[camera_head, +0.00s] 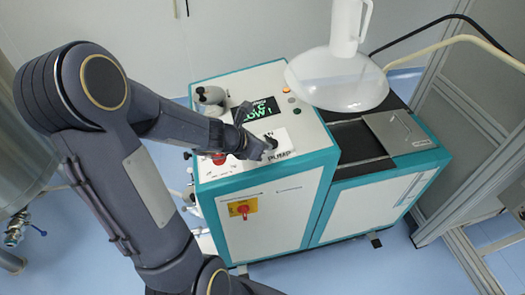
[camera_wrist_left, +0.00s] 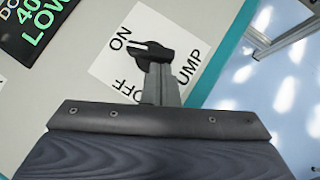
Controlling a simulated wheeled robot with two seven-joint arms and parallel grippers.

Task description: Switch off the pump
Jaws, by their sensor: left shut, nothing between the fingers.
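The pump switch is a black rotary knob (camera_wrist_left: 150,54) on a white label reading ON, OFF and PUMP in the left wrist view. Its pointer is directed toward the ON side. In the head view the knob (camera_head: 271,142) sits on the top panel of the white and teal machine (camera_head: 262,215). My left gripper (camera_head: 266,150) is shut, with its fingertips at the knob; in the left wrist view the fingers (camera_wrist_left: 160,70) overlap the knob's lower part. I cannot tell whether they touch it. My right gripper is not in view.
A lit green display (camera_head: 257,110) and a red button (camera_head: 219,158) are near the knob. A red and yellow switch (camera_head: 242,208) is on the machine's front. A white hood (camera_head: 338,78) hangs over the right side. A metal vessel (camera_head: 30,130) stands at left.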

